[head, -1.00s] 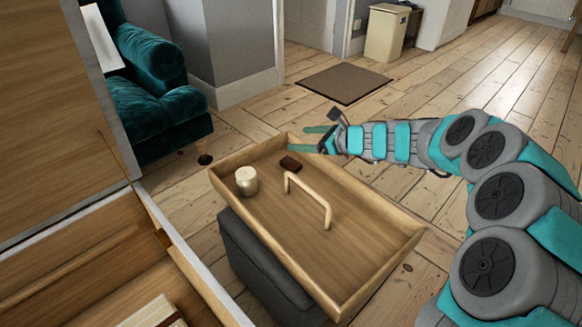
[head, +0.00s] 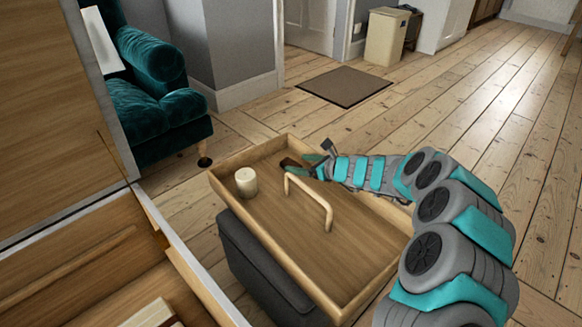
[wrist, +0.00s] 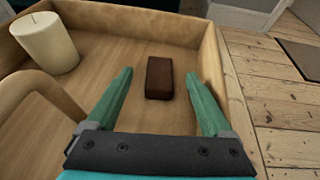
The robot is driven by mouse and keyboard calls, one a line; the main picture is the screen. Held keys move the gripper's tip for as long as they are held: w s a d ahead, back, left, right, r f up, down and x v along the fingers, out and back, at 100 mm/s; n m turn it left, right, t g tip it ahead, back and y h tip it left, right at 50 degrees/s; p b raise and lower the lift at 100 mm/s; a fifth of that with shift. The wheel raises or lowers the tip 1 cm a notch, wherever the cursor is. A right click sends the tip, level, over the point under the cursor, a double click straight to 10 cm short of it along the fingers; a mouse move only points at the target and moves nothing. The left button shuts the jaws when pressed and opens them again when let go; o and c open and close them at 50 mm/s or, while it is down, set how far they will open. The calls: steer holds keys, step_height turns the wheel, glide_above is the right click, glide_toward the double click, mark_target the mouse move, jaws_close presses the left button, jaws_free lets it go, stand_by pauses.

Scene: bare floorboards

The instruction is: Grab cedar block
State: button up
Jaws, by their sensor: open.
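The cedar block is a small dark reddish-brown block (wrist: 159,78) lying flat on the floor of a wooden tray (head: 345,278). In the head view the block (head: 289,163) is partly hidden by my gripper (head: 303,165). In the wrist view my gripper (wrist: 162,90) is open, with one green finger to the left of the block and the other to its right. The block lies between the fingers, towards their tips, with a gap on each side. Nothing is held.
A cream candle (head: 246,181) stands in the tray, left of the block. A wooden arched handle (head: 309,193) rises from the tray floor. The tray rests on a dark grey ottoman (head: 258,266). A teal armchair (head: 150,105) stands behind, and an open wooden drawer (head: 90,270) is at lower left.

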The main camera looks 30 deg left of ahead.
mark_target(288, 162)
steer(key=shift+x, duration=2.9)
steer(key=shift+c, duration=0.2)
jaws_close()
